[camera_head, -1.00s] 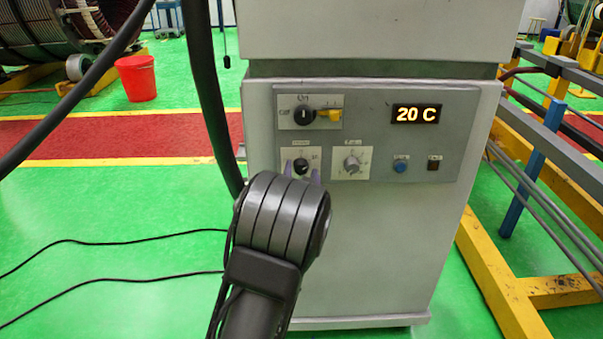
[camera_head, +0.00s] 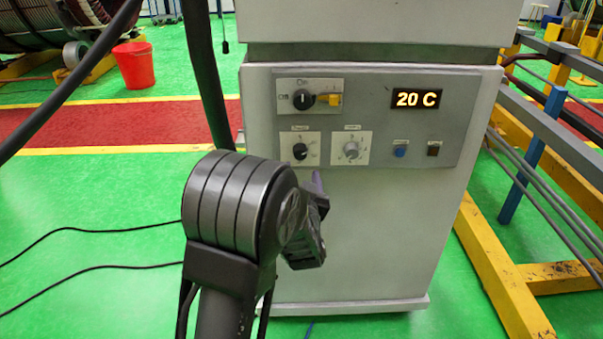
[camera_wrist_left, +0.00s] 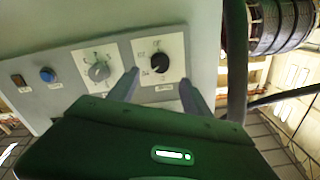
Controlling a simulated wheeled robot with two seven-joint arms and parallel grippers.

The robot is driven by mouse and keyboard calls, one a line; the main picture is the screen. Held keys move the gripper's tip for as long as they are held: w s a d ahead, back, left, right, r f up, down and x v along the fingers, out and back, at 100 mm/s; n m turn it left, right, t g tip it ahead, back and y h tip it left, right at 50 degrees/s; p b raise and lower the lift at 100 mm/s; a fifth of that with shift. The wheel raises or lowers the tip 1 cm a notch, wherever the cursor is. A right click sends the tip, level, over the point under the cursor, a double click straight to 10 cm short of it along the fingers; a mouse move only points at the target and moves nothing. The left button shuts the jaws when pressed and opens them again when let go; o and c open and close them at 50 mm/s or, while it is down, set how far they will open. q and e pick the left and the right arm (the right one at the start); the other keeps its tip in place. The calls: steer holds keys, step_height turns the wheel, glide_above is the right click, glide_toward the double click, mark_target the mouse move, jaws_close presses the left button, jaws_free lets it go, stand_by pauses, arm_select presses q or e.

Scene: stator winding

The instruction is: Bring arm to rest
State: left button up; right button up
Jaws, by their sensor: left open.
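My left gripper (camera_head: 317,182) hangs in front of the grey cabinet, below the black knob (camera_head: 300,151). The arm's dark wrist joint hides part of it, and only a purplish finger shows clearly there. In the left wrist view, its two fingers (camera_wrist_left: 158,92) are apart with nothing between them. The black knob (camera_wrist_left: 160,62) shows beyond the tips and looks clear of them. My right gripper is in neither view.
The cabinet (camera_head: 350,240) carries a control panel with a grey knob (camera_head: 351,150), an upper switch (camera_head: 303,99), a blue button (camera_head: 400,151) and a "20 C" display (camera_head: 416,99). Yellow and blue frames (camera_head: 515,290) stand right. A red bucket (camera_head: 134,65) stands far left.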

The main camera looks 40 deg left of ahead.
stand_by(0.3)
arm_select(q)
steer(key=s+d+f+m+g+h, duration=0.1)
steer(key=s+d+f+g+h, duration=0.3)
steer(key=d+f, duration=0.7)
steer(key=d+f+m+g+h, duration=0.1)
steer(key=d+f+h, duration=0.4)
steer(key=d+f, duration=0.55)
steer(key=s+d+f+g+h, duration=0.2)
steer(key=s+d+f, duration=0.3)
steer(key=s, duration=0.3)
steer(key=s+d+f+g+h, duration=0.2)
steer(key=s+d+f+g, duration=0.2)
steer(key=s+f, duration=0.3)
steer(key=s+d+f+g+h, duration=0.2)
steer(key=s+d+f, duration=0.4)
steer(key=s, duration=0.5)
steer(key=shift+f+n+g, duration=0.3)
steer(key=shift+f+g, duration=0.05)
steer(key=shift+g, duration=0.05)
steer(key=shift+s+d, duration=0.1)
